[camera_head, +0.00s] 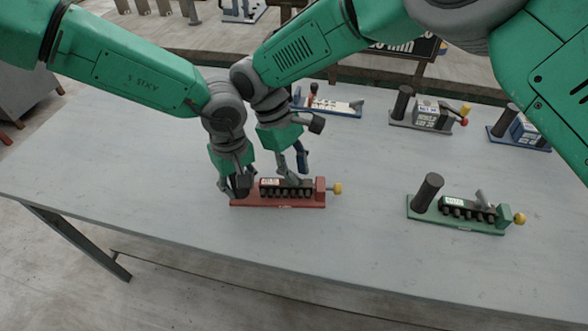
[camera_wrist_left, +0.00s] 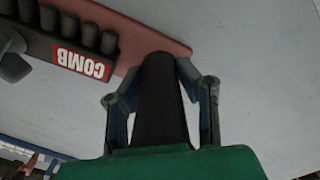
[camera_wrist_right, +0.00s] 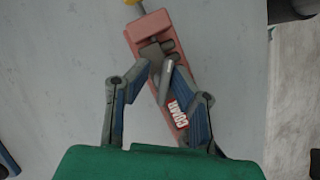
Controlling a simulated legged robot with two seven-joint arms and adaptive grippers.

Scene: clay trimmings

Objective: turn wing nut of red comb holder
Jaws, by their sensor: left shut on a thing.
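The red comb holder (camera_head: 290,202) lies on the table, with a black labelled comb (camera_head: 285,188) along it and a yellow knob (camera_head: 337,188) at its right end. Its black post (camera_wrist_left: 158,100) stands at the left end. My left gripper (camera_head: 240,184) is shut around this post, one finger on each side. The grey wing nut (camera_wrist_right: 163,75) sits over the comb, partly covered by my right gripper's fingers. My right gripper (camera_wrist_right: 161,72) is over the holder with its fingers apart on either side of the wing nut. I cannot tell whether they touch it.
A green comb holder (camera_head: 455,214) with its own black post lies to the right. Several other fixtures, including a grey one (camera_head: 428,114) and a blue one (camera_head: 335,105), stand along the back. The table front (camera_head: 350,245) is clear.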

